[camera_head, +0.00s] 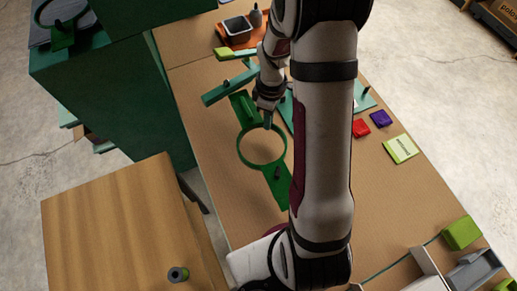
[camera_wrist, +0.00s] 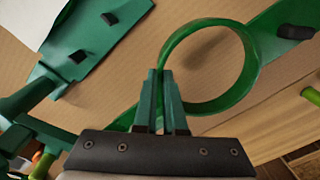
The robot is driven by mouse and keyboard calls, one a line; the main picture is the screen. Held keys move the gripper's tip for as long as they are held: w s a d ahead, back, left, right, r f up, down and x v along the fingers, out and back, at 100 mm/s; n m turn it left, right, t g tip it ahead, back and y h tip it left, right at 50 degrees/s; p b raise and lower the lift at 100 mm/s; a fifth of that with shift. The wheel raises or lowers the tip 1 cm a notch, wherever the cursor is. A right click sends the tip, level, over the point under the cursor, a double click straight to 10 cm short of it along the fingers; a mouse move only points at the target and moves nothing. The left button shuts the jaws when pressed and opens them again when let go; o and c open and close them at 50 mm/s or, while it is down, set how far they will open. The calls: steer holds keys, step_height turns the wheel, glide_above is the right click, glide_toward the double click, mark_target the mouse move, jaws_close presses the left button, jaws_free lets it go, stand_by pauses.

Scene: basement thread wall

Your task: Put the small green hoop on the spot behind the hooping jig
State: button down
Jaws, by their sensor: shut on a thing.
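The small green hoop (camera_head: 241,158) is a ring with a flat green arm on either side, left of my arm in the head view. In the wrist view the fingers (camera_wrist: 164,88) pinch the ring's left edge, and the hoop (camera_wrist: 255,68) extends to the right. I cannot tell whether it touches the table. A green board, seemingly the hooping jig (camera_head: 287,113), is partly hidden behind my arm. It also shows in the wrist view (camera_wrist: 100,38), with dark blocks and a white sheet.
A teal bar (camera_head: 229,88) lies just beyond the hoop. An orange tray (camera_head: 238,38) stands at the far end. Red (camera_head: 361,128) and purple (camera_head: 381,118) pieces and a green-edged card (camera_head: 401,149) lie right of my arm. A wooden surface (camera_head: 110,225) is at left.

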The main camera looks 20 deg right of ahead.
steer(key=shift+w+a+f, duration=0.2)
steer(key=shift+w+a, duration=0.1)
steer(key=shift+a, duration=0.2)
steer(key=shift+a+f, duration=0.15)
steer(key=shift+f, duration=1.35)
steer(key=c, duration=1)
jaws_free()
